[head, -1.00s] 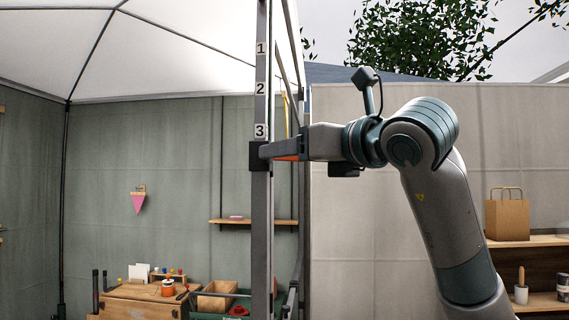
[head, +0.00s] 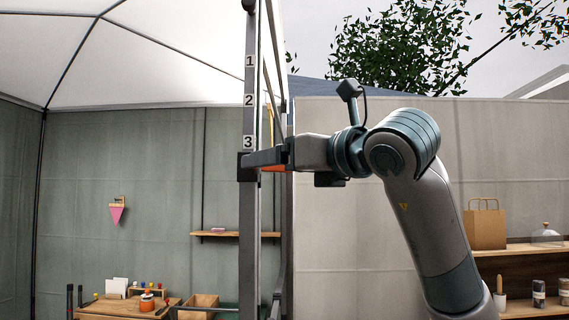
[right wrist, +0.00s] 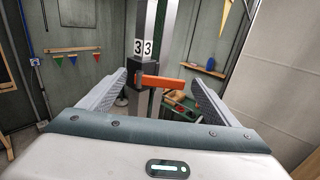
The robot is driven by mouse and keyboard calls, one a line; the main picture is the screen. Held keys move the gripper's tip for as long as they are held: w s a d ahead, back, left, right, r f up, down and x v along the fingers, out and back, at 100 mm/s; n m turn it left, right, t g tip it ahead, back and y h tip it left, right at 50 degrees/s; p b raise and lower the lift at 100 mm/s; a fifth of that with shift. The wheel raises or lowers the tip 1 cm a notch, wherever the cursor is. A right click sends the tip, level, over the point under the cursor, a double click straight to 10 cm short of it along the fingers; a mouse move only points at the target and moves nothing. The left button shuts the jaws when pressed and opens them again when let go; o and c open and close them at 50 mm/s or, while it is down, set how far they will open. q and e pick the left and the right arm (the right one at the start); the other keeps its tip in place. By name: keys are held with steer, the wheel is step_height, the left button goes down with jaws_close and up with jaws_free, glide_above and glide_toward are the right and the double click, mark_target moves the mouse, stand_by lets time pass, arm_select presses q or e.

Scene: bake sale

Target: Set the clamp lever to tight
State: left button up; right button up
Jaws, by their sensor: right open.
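The orange clamp lever (right wrist: 162,82) sticks out sideways from the dark clamp on a grey upright post (right wrist: 142,55), just below the number 3 labels. In the head view an orange bit of the lever (head: 274,168) shows under my right gripper (head: 266,157), and the clamp collar (head: 246,168) sits on the post below the 3. My right gripper (right wrist: 160,77) is open, with its fingers on either side of the lever in the wrist view. I cannot tell whether a finger touches it. My left gripper is not in view.
A wooden worktable (head: 110,309) with small items stands at lower left. A wall shelf (head: 217,235) is behind the post. A paper bag (head: 485,226) stands on a shelf at right. Numbers 1 and 2 mark the post higher up.

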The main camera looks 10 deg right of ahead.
arm_select(q)
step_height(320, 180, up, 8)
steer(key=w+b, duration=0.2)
steer(key=b, duration=0.2)
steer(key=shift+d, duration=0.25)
arm_select(e)
steer(key=v, duration=1.7)
steer(key=shift+s, duration=0.2)
steer(key=shift+c, duration=0.4)
